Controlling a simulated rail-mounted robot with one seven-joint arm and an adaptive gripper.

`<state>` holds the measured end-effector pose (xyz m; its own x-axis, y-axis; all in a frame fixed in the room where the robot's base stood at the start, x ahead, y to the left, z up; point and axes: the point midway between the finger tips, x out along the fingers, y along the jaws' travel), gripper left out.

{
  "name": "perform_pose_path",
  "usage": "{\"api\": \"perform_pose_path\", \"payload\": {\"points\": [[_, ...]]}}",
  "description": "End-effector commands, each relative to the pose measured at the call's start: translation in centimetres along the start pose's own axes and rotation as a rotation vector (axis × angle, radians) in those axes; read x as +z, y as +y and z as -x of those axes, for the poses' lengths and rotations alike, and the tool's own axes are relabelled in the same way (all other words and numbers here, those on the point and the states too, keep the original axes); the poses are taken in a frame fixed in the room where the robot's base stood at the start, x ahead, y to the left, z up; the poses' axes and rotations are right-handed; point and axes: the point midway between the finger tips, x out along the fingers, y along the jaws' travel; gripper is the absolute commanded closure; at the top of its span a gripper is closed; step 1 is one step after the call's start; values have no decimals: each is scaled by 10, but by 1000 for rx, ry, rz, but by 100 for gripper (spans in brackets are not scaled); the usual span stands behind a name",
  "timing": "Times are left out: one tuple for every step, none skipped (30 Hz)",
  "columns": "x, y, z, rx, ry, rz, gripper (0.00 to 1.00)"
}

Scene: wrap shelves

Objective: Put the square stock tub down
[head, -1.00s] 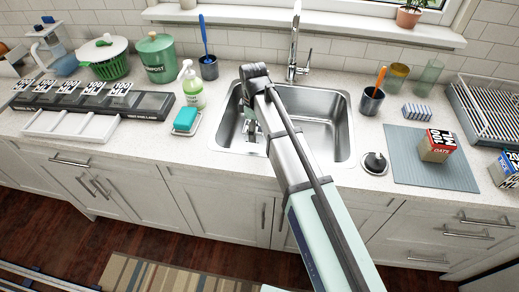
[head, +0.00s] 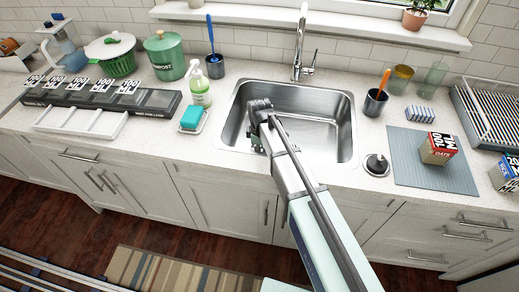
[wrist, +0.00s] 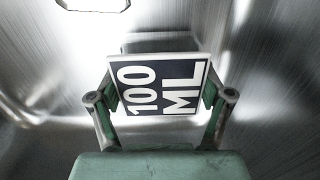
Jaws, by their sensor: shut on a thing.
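The square stock tub (wrist: 160,90) has a dark label with white "100 ML" print facing the wrist camera. My gripper (wrist: 160,100) is shut on it, one finger at each side. Brushed metal surrounds the tub in the wrist view, so it is within the sink basin (head: 325,125). I cannot tell whether its underside touches the basin floor. In the head view my arm covers the tub, and only a little of the gripper (head: 257,146) shows at the basin's front left.
Similar "100 ML" tubs stand in a dark rack (head: 150,105) at left. A tub marked "OATS" (head: 437,148) sits on a grey-blue mat (head: 410,172) at right. The faucet (head: 300,45) rises behind the sink. A soap dish (head: 193,120) and a drain plug (head: 376,165) flank it.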

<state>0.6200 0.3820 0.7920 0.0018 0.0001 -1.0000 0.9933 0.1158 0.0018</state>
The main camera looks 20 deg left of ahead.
Motion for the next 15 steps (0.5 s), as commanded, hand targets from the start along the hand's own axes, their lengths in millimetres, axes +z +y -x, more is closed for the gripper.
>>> {"api": "perform_pose_path", "payload": {"points": [[0,0,0,1,0,0,56],[0,0,-1,1,0,0,56],[0,0,0,1,1,0,56],[0,0,0,1,1,0,56],[0,0,0,1,1,0,56],[0,0,0,1,1,0,56],[0,0,-1,1,0,0,56],[0,0,-1,1,0,0,56],[0,0,-2,1,0,0,56],[0,0,-3,1,0,0,56],[0,0,-4,1,0,0,56],[0,0,-4,1,1,0,11],[0,0,-3,1,1,0,1],[0,0,-3,1,1,0,0],[0,0,-3,1,1,0,0]]}}
